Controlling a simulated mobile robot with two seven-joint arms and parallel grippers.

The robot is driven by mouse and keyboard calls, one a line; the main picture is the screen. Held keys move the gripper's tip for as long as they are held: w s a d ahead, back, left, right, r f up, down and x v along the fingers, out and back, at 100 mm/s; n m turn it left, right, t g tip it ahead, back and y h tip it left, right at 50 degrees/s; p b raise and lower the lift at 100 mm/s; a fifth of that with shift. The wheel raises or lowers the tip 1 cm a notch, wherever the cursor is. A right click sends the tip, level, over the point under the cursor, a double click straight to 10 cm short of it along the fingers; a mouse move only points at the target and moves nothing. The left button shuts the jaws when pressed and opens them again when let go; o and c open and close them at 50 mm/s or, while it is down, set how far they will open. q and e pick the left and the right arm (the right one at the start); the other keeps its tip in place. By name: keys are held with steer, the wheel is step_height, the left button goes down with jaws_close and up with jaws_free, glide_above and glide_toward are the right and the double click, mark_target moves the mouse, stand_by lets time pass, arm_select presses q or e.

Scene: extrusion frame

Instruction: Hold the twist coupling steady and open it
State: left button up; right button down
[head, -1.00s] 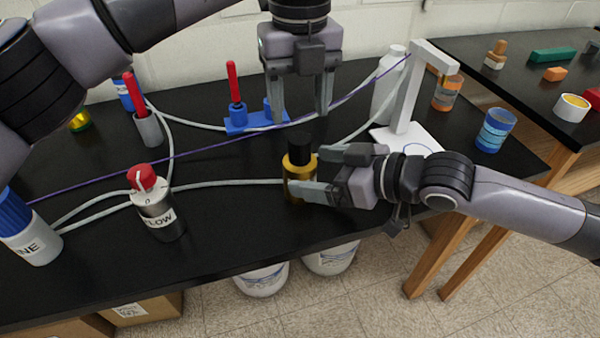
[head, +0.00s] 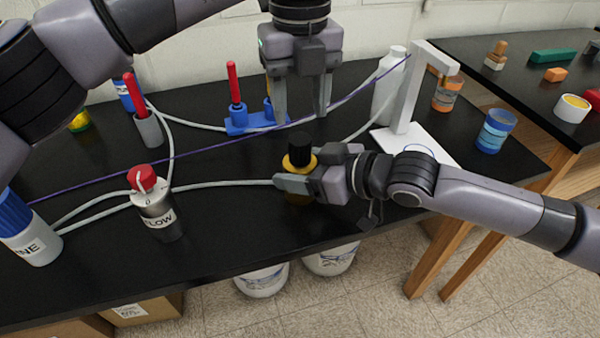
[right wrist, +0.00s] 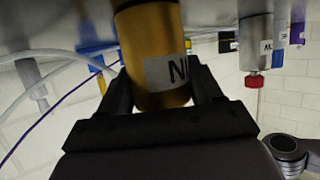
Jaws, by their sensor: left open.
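The twist coupling, with a gold body (head: 299,164) and a black top (head: 301,148), stands upright on the black bench. Its gold body with a white label shows large in the right wrist view (right wrist: 155,60). My right gripper (head: 296,180) has one finger on each side of the gold body. The fingers lie close against it, but I cannot tell whether they press on it. The near finger hides part of the lower body in the head view. My left gripper (head: 302,116) points down, open and empty, above and behind the black top.
A grey hose (head: 220,183) runs along the bench toward the coupling. A purple cord (head: 200,150) crosses the bench near my left gripper. A red-capped bottle (head: 155,205) stands left, a white stand (head: 402,105) right. The bench's front edge is close.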

mark_target(300, 138)
arm_select(q)
steer(key=m, duration=3.1)
steer(key=shift+f, duration=4)
